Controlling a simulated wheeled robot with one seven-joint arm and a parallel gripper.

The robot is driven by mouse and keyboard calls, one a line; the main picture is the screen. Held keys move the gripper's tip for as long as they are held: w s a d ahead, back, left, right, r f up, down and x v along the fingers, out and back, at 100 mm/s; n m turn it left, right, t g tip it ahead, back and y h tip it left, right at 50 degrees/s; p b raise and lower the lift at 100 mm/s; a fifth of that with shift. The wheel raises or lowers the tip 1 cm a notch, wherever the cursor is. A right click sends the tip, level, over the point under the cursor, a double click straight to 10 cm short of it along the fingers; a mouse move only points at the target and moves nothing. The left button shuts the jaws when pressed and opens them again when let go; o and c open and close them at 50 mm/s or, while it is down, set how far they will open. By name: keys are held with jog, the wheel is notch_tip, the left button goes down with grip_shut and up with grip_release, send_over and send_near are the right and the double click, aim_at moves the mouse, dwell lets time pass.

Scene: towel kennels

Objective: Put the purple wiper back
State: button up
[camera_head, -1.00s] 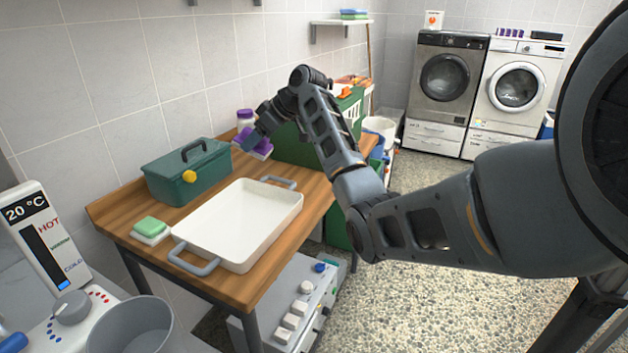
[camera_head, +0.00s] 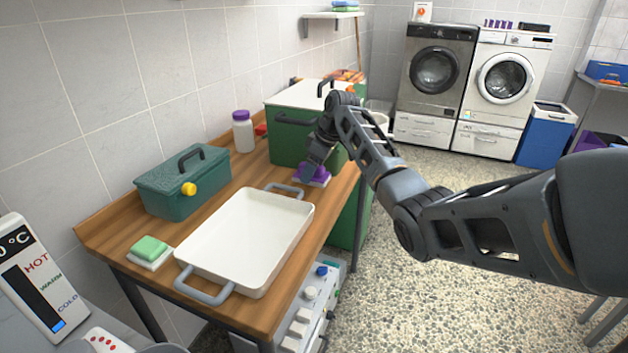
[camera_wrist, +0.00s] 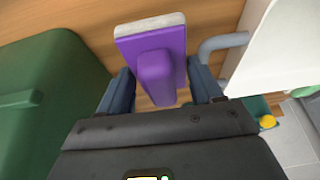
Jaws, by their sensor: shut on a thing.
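The purple wiper (camera_head: 322,173) has a purple back and handle with a pale pad beneath. My gripper (camera_head: 310,168) is shut on its handle. In the wrist view, the wiper (camera_wrist: 152,42) shows between the two fingers of my gripper (camera_wrist: 160,88). It is low over the wooden table (camera_head: 205,205), in front of the green bin and just beyond the white tray's far handle. I cannot tell whether its pad touches the wood. My fingers partly hide the wiper in the head view.
The white tray (camera_head: 245,240) lies close in front of the wiper. The large green bin (camera_head: 290,140) stands right behind it. A green toolbox (camera_head: 183,182), a white bottle with a purple cap (camera_head: 243,132) and a green sponge (camera_head: 150,248) are farther left.

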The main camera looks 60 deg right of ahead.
aim_at(312, 181)
jog(key=shift+f, duration=1.9)
jog(key=shift+f, duration=0.15)
jog(key=o, duration=0.6)
jog(key=shift+o, duration=0.2)
jog(key=v, duration=1.2)
